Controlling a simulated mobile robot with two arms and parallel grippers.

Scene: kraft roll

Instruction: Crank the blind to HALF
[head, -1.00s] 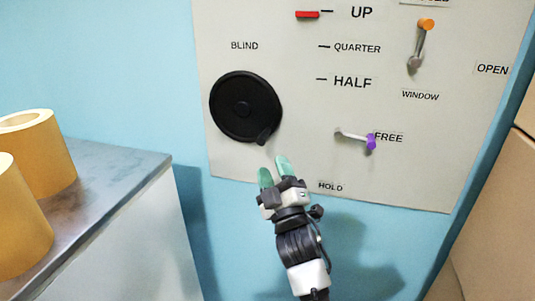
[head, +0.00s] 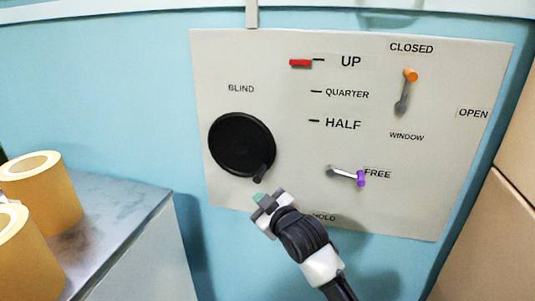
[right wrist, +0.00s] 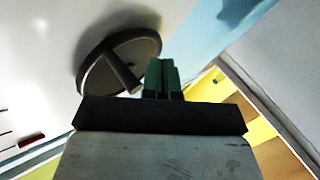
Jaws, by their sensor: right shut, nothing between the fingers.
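The black round blind crank (head: 241,144) is on the wall panel under the word BLIND, and its knob (head: 260,174) sits at the lower right of the disc. A red marker (head: 300,63) is beside the UP mark, above QUARTER and HALF. My right gripper (head: 259,197) is just below the knob, with its green fingers shut and empty. In the right wrist view the closed fingers (right wrist: 161,75) are close to the crank (right wrist: 118,58) and its handle; whether they touch cannot be told. My left gripper is not in view.
The panel also has a purple-tipped lever (head: 347,176) pointing to FREE and an orange-tipped window lever (head: 406,90) near CLOSED. A grey counter (head: 112,222) with tan rolls (head: 42,190) stands at left. Tan boxes (head: 500,235) are at right.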

